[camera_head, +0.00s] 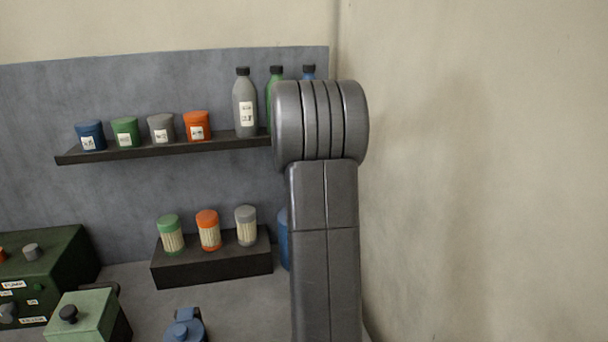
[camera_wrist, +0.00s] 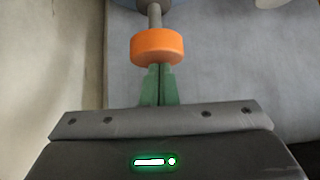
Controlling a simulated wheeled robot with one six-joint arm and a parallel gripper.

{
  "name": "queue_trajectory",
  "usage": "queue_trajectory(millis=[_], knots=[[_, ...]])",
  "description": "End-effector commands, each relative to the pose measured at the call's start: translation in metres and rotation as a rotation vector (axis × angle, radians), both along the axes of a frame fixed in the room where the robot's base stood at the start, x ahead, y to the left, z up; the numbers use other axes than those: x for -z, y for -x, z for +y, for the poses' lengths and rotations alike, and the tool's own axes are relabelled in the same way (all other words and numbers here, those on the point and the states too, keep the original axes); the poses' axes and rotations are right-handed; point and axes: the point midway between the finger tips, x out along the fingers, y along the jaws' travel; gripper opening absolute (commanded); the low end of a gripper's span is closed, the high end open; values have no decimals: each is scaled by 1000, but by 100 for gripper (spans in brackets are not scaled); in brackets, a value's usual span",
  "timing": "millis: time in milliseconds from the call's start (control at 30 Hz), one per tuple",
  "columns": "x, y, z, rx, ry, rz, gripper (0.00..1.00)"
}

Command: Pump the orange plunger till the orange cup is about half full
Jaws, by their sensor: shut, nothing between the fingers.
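The orange plunger knob (camera_wrist: 157,47) is in the upper middle of the wrist view, on a grey rod (camera_wrist: 155,16) that runs to the top edge. My gripper (camera_wrist: 159,72) has its green fingers shut together with nothing between them. The fingertips are right at the near side of the knob; I cannot tell whether they touch it. In the head view an orange cup-like container (camera_head: 197,126) with a white label stands on the wall shelf. I cannot tell whether it is the task's cup, and its inside is hidden. The plunger and gripper do not show there.
The wall shelf (camera_head: 165,152) also holds blue, green and grey containers and several bottles. Below, a dark block (camera_head: 212,267) carries three lidded jars. Green boxes (camera_head: 85,316) stand at lower left, beside a blue item (camera_head: 184,328). My arm (camera_head: 325,240) hides the right side.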

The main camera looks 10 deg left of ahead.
Motion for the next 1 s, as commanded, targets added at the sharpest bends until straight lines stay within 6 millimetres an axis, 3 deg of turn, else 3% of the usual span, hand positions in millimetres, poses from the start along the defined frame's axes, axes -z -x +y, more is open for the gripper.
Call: queue_trajectory(millis=[433, 833, 1000], knots=[[48, 1, 0, 0, 1, 3, 0], [50, 2, -1, 1, 2, 11, 0], [38, 6, -3, 1, 2, 10, 0]])
